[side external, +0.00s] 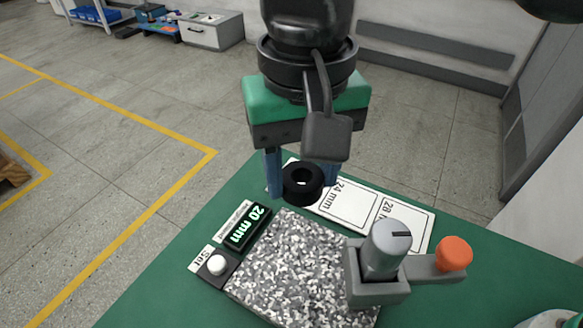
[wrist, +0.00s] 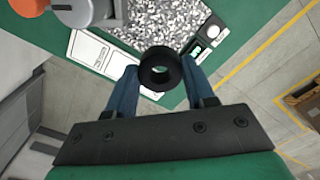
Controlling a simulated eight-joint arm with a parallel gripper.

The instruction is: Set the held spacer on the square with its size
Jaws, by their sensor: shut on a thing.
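My gripper (side external: 302,184) is shut on a black ring-shaped spacer (side external: 302,186). It holds the spacer in the air above the back edge of the speckled plate. In the wrist view the spacer (wrist: 160,69) sits between the two blue fingers of my gripper (wrist: 160,75). A white card (side external: 420,222) behind the plate carries outlined squares. The 24 mm square (side external: 347,203) and the 28 mm square (side external: 401,222) are readable. The card's left part is hidden behind the spacer and my gripper. A small display (side external: 247,227) reads 20 mm.
A speckled granite plate (side external: 290,265) lies on the green table (side external: 160,265). A grey gauge block with a cylinder (side external: 385,250) and an orange knob (side external: 453,253) stands at its right. A white button (side external: 217,265) is at its left. The table's left front is clear.

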